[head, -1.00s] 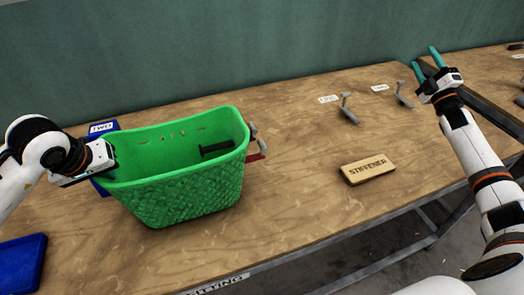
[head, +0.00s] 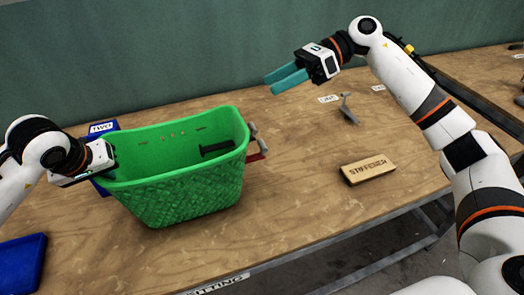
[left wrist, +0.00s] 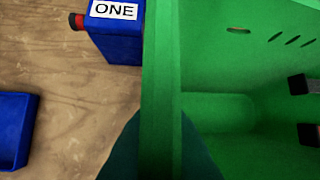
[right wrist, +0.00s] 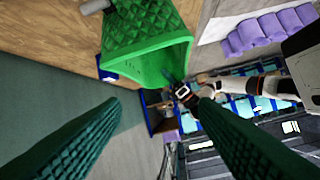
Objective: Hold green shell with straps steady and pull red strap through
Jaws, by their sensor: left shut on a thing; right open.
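The green shell (head: 178,190), a woven basket-like tub, stands upright on the table in the head view. My left gripper (left wrist: 160,125) is shut on its left rim, one finger on each side of the wall. A short red strap (head: 257,152) sticks out at the shell's right end beside grey fittings (head: 252,134). A black piece (head: 217,148) lies inside the shell. My right gripper (head: 272,85) is open and empty, above the table to the right of the shell and apart from it. The right wrist view shows the shell (right wrist: 150,38) beyond my open fingers.
A wooden block marked STIFFENER (head: 366,171) lies right of the shell. A grey fitting (head: 348,108) stands behind it near a label. Blue bins stand behind the shell (head: 103,128) and at the front left (head: 22,262). Table between shell and block is clear.

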